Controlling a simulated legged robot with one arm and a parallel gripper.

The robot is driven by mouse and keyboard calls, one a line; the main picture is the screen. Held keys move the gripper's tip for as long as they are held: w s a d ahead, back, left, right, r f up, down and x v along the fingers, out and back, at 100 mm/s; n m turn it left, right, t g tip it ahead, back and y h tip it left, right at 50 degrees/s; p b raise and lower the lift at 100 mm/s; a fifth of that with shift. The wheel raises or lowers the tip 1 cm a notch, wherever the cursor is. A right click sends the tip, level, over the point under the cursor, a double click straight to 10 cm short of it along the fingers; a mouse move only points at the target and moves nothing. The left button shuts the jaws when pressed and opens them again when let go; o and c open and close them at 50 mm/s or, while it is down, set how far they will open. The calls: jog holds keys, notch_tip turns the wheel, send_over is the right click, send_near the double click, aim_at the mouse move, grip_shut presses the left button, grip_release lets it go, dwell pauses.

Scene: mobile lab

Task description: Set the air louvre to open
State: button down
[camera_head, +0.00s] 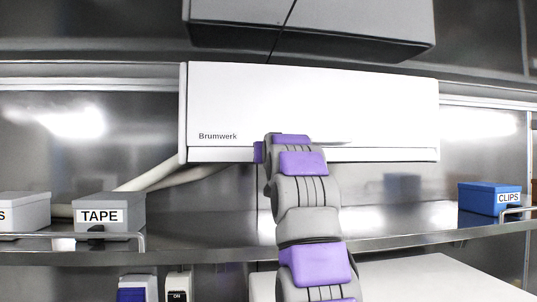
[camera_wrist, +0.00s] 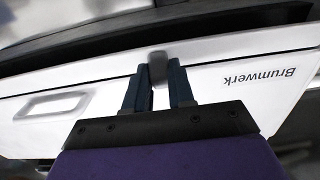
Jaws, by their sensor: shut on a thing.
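The white air unit marked "Brumwerk" (camera_head: 370,105) hangs on the wall in the head view, and its front panel (camera_wrist: 215,80) shows upside down in the wrist view. Its louvre (camera_head: 395,155) is a narrow white flap along the bottom edge. In the wrist view, the louvre (camera_wrist: 95,66) lies beside a long dark slot. A small grey tab (camera_wrist: 158,57) stands on the louvre. My gripper (camera_wrist: 159,68) has its two dark fingers on either side of this tab and is shut on it. In the head view my arm hides the fingers and the tab.
A shelf with a metal rail (camera_head: 400,240) runs below the unit. A grey TAPE box (camera_head: 118,200) stands on the left and a blue CLIPS box (camera_head: 485,196) on the right. Pale pipes (camera_head: 160,177) run down left of the unit.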

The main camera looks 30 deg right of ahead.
jog(key=shift+r, duration=0.1)
jog(key=r+g+p, duration=0.1)
jog(key=p, duration=0.3)
jog(key=g+p, duration=0.2)
jog(key=p, duration=0.2)
jog(key=shift+s+r+y+p, duration=0.1)
jog(key=shift+r+y+p, duration=0.2)
jog(key=shift+r+y, duration=0.1)
jog(key=shift+f, duration=0.1)
jog(key=c, duration=1)
grip_release()
jog(key=shift+o, duration=0.2)
jog(key=shift+s, duration=0.1)
